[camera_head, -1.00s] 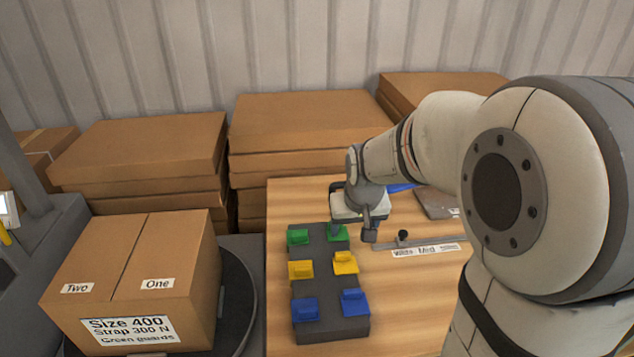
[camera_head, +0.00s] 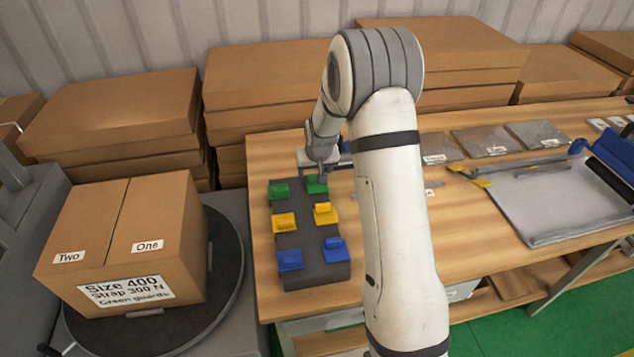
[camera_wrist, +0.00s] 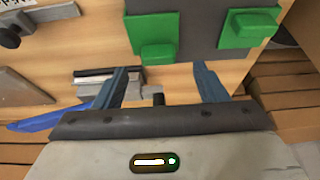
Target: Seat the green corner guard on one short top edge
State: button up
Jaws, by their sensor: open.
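Two green corner guards lie at the far end of a dark rack; the left one (camera_head: 279,191) and the right one (camera_head: 316,185) show in the head view. In the wrist view one guard (camera_wrist: 155,37) is just beyond my fingertips, and the other (camera_wrist: 247,29) is further right. My gripper (camera_wrist: 160,78) is open and empty, its two blue-grey fingers apart near the closer guard. In the head view my gripper is at the rack's far right corner, partly hidden by my arm. The carton (camera_head: 120,245) stands closed at left, labelled One, Two and "Green guards".
The dark rack (camera_head: 300,240) also holds yellow guards (camera_head: 284,222) and blue guards (camera_head: 290,260). The carton rests on a round dark turntable (camera_head: 228,270). Stacked flat cartons (camera_head: 270,75) line the back of the wooden table (camera_head: 262,160). Grey plates and a blue-handled tool lie at right.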

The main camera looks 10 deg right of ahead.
aim_at(314, 176)
jog(key=shift+p+x, duration=0.6)
jog(key=shift+x, duration=1.5)
jog(key=shift+w+d, duration=0.1)
jog(key=shift+d, duration=0.05)
jog(key=shift+c, duration=0.3)
jog(key=c, duration=1)
